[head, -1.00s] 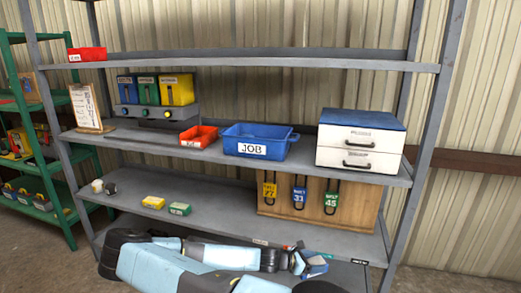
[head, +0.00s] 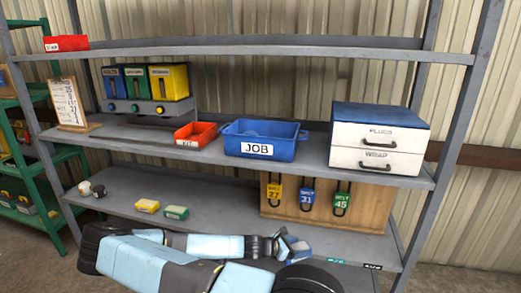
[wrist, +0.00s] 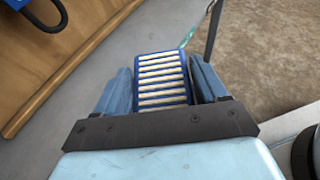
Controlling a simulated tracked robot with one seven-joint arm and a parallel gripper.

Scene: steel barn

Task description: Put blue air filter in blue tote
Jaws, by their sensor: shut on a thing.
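The blue air filter (wrist: 162,78), a blue frame with pale pleats, sits between the two fingers of my gripper (wrist: 163,85) in the wrist view. My gripper is shut on it. In the head view my gripper (head: 290,246) is low at the front of the lower shelf, and the filter there is small and hard to make out. The blue tote (head: 262,141), labelled JOB, stands on the middle shelf, above and to the left of my gripper. Its inside is only partly visible.
A red bin (head: 196,134) stands left of the tote, and a white drawer unit (head: 377,147) stands right of it. A wooden board with hanging belt tags (head: 340,207) is behind my gripper. Yellow and green boxes (head: 162,208) lie on the lower shelf.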

